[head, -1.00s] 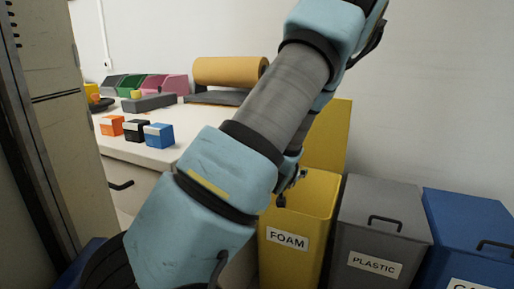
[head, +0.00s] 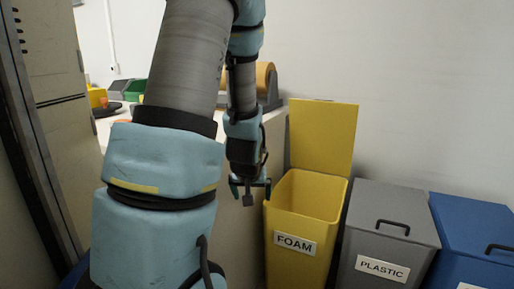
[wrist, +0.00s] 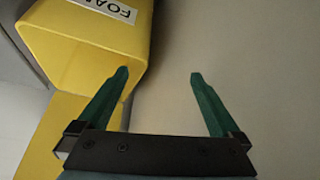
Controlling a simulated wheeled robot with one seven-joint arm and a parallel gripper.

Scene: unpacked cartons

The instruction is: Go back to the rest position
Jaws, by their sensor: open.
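My gripper (head: 250,186) hangs pointing down just left of the yellow FOAM bin (head: 305,228), in front of the pale side of the table. In the wrist view my gripper (wrist: 159,75) has its two green fingers wide apart with nothing between them. The yellow bin (wrist: 85,45) shows beside the left finger there, its FOAM label partly cut off. My arm fills the left middle of the head view and hides much of the table.
The FOAM bin's lid (head: 322,137) stands open. A grey PLASTIC bin (head: 388,232) and a blue bin (head: 475,240) stand to its right, lids shut. A brown roll (head: 266,82) and a green bin (head: 134,88) are on the table behind my arm. A tall cabinet stands at the left.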

